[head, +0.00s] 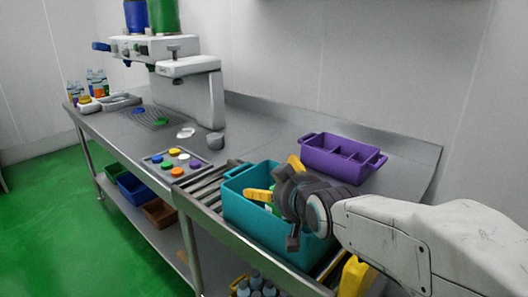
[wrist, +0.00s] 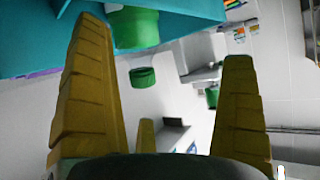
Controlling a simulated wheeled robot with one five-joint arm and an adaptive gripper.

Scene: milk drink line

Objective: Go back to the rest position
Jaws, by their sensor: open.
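My gripper (head: 273,178) is at the teal crate, with its yellow fingers spread apart over the crate opening in the head view. In the wrist view, the two yellow fingers of my gripper (wrist: 160,48) stand wide apart with nothing clamped between them. The teal crate (head: 268,238) sits on the roller section of the counter, and its teal wall also shows in the wrist view (wrist: 215,10). A green-and-white item (head: 270,208) shows inside the crate beside a finger. A green cylindrical thing (wrist: 135,28) is near the left finger in the wrist view. My arm hides part of the crate.
A purple divided tray (head: 342,158) stands behind the crate, close to my gripper. A board with coloured discs (head: 176,162) lies left of the rollers. A white machine (head: 190,88) stands farther left. Below are a brown bin (head: 160,213) and a blue bin (head: 135,188). Green floor is open at left.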

